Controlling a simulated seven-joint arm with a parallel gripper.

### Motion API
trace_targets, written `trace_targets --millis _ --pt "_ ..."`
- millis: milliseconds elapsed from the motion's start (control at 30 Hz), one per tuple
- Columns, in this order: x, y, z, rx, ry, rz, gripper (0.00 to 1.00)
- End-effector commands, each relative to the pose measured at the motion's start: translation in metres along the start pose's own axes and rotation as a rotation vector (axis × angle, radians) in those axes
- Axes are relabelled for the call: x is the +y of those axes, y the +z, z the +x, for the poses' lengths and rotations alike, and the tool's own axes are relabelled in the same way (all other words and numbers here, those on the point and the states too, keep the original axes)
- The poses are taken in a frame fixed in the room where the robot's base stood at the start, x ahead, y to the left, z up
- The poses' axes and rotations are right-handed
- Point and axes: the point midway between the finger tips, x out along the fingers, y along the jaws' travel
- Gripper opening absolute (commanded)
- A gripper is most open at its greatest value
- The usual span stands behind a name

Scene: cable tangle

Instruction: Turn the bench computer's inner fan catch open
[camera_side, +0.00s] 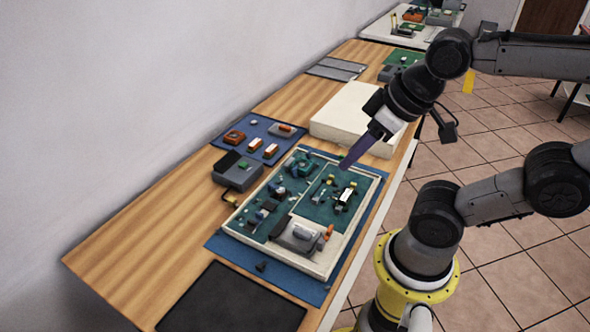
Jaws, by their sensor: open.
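The bench computer (275,256) is an open, pale-framed case with green boards inside, lying on a blue mat (228,250). Near its front edge sits a grey and white block (297,236) with a small orange part (329,232) at its right. A black and white part with yellow bits (345,196) stands on the right-hand board. I cannot tell which small part is the inner fan catch. My gripper (345,167) is open and points down and left, above the far right part of the case. No object shows between its fingers, though their gap is too small to make out.
A large pale box (345,108) stands behind the case, close to my gripper. A grey box (237,172) and a blue mat with orange parts (258,138) lie to the left. A black mat (230,302) lies in front. The wooden bench (140,235) is bare at front left.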

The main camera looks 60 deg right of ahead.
Motion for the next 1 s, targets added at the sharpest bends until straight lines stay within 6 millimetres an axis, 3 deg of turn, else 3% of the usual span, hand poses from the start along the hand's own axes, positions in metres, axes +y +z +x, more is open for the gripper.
trace_targets --millis 167,267,567,767,1000 --pt "0.0 -0.001 -0.002 -0.001 0.0 0.124 0.41" --pt "0.0 -0.013 -0.01 0.017 -0.002 0.254 0.41" --pt "0.015 -0.08 -0.007 -0.044 0.049 0.741 0.41" --pt "0.043 -0.128 0.022 -0.119 0.132 1.072 0.41" --pt "0.093 -0.165 0.086 -0.224 0.26 1.384 0.41"
